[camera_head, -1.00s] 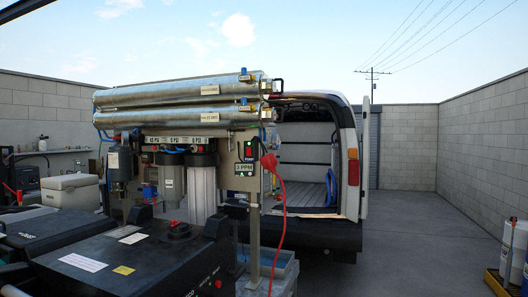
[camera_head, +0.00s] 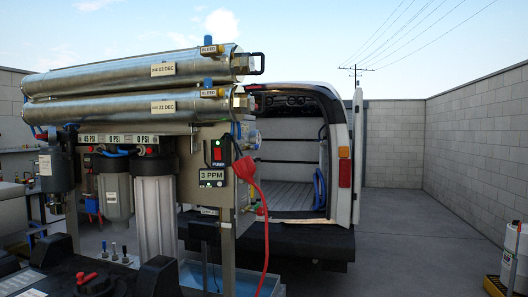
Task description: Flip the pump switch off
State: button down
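The pump switch (camera_head: 216,151) is a red rocker on a black box, with a PUMP label under it. It sits on the right end of the membrane rack's frame (camera_head: 228,222), above a 3 PPM display (camera_head: 212,177). The rocker looks lit red; its exact tilt is too small to tell. My gripper is not in view.
Two silver membrane tubes (camera_head: 130,72) lie across the rack's top, sticking out to the right above the switch. Filter housings (camera_head: 154,215) stand left of it. A blue tray (camera_head: 265,285) is low by the rack.

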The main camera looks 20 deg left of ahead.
aim_at(217, 151)
jog(key=z, duration=0.05)
jog(key=i, duration=0.85)
jog(key=u, duration=1.15)
jog(key=i, duration=0.8)
jog(key=u, duration=0.85)
